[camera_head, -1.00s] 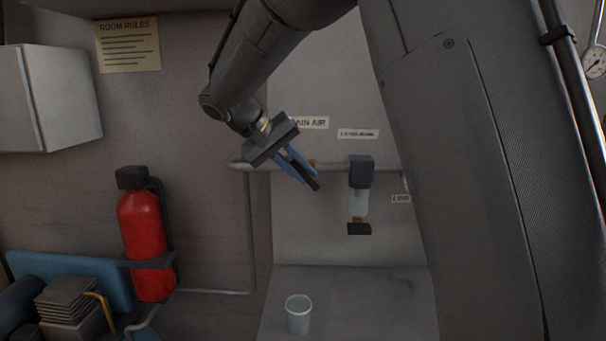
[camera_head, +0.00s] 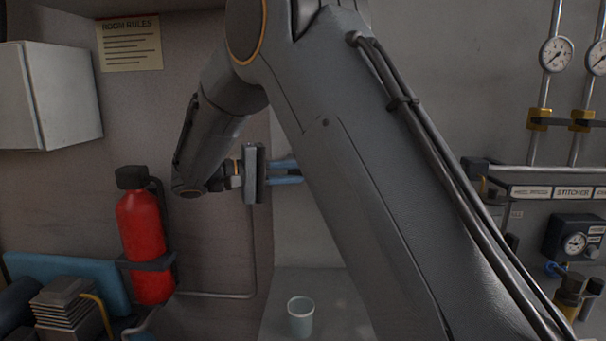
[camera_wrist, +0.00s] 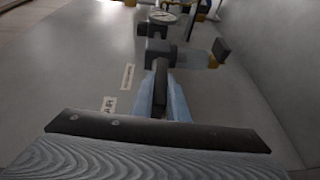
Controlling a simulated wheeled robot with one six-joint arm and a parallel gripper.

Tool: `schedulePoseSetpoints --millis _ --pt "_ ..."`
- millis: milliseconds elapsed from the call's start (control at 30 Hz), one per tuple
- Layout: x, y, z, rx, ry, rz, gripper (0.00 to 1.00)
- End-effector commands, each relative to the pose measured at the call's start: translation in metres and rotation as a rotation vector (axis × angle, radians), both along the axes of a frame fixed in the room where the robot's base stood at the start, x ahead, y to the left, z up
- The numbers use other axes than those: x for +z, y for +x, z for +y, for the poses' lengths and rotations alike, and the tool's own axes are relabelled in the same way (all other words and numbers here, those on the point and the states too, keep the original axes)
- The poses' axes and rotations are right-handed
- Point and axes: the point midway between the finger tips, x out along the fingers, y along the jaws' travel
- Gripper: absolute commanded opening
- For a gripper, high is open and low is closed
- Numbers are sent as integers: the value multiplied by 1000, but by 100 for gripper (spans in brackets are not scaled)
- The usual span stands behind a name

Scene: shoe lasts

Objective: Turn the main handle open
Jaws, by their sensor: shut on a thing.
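My gripper (camera_head: 286,172) is left of centre in the head view, its blue fingers pointing right; my arm link hides their tips. In the wrist view my gripper (camera_wrist: 162,85) has its two blue fingers on both sides of a narrow dark bar, the main handle (camera_wrist: 160,103), and is shut on it. The bar runs lengthwise between the fingers, towards a dark filter block (camera_wrist: 157,48). The handle's pivot is not clear. The head view does not show the handle.
A filter bowl (camera_wrist: 190,59) hangs near the fingers. A red extinguisher (camera_head: 142,235) is on the left wall. A cup (camera_head: 300,316) stands below my gripper. Gauges (camera_head: 556,54) and pipes line the right.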

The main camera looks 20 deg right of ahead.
Motion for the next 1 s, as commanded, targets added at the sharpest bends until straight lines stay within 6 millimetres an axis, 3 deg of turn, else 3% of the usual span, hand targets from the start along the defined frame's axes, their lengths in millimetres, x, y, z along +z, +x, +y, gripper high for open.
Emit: schedulePoseSetpoints --millis 733,767,833,1000 --pt "-1 0 0 0 -77 26 0" --pt "-1 0 0 0 -77 26 19" --pt "-1 0 0 0 -77 26 31" --pt "-1 0 0 -1 -76 26 33"
